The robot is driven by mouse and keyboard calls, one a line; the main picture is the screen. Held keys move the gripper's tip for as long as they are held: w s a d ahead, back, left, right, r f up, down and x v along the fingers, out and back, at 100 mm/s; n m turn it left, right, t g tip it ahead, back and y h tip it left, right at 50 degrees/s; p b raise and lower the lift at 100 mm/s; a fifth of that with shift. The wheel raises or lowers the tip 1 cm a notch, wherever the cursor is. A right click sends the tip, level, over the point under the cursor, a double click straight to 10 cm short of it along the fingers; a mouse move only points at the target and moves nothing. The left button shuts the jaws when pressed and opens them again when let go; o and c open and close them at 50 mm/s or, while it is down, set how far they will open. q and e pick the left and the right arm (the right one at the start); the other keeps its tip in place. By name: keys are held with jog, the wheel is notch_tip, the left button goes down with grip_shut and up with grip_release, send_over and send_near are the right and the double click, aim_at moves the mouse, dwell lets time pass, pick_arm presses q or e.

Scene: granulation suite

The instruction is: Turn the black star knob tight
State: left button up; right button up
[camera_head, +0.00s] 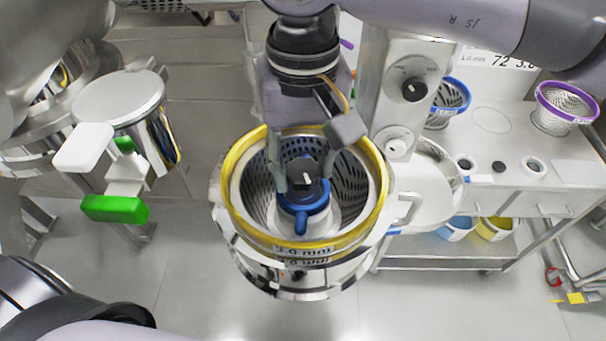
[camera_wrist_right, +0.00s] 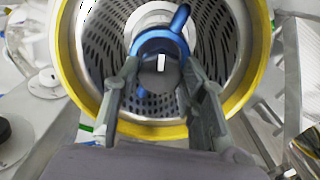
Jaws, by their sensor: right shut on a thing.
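The black star knob (camera_head: 305,174) sits on top of a blue impeller part (camera_head: 302,204) in the middle of a perforated screen basket (camera_head: 352,190) with a yellow rim. A white mark shows on the knob. My right gripper (camera_head: 306,180) reaches down into the basket, its two fingers on either side of the knob and shut on it. In the right wrist view, the knob (camera_wrist_right: 158,75) is between the fingertips (camera_wrist_right: 158,82), with the blue part behind it. My left gripper is not seen in the head view.
A steel column with a black dial (camera_head: 414,89) stands right of the basket. A bench (camera_head: 515,180) at the right holds a blue-rimmed (camera_head: 449,98) and a purple-rimmed basket (camera_head: 567,107).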

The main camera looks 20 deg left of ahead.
jog(key=m+b, duration=0.4)
jog(key=m, duration=0.1)
jog(key=shift+f+m, duration=0.1)
jog(key=shift+m, duration=0.2)
jog(key=m+b, duration=0.1)
jog(key=m, duration=0.2)
jog(key=shift+m+b, duration=0.3)
jog(key=m+b, duration=0.1)
jog(key=m, duration=0.2)
jog(key=shift+m, duration=0.3)
jog(key=m+b, duration=0.1)
jog(key=m, duration=0.2)
jog(key=shift+m+b, duration=0.3)
jog(key=shift+m, duration=0.1)
jog(key=m+b, duration=0.1)
jog(key=m, duration=0.3)
jog(key=m+b, duration=0.1)
jog(key=m, duration=0.3)
jog(key=shift+m+b, duration=0.5)
jog(key=shift+m, duration=1.1)
jog(key=shift+r+m, duration=0.2)
jog(key=shift+m, duration=0.1)
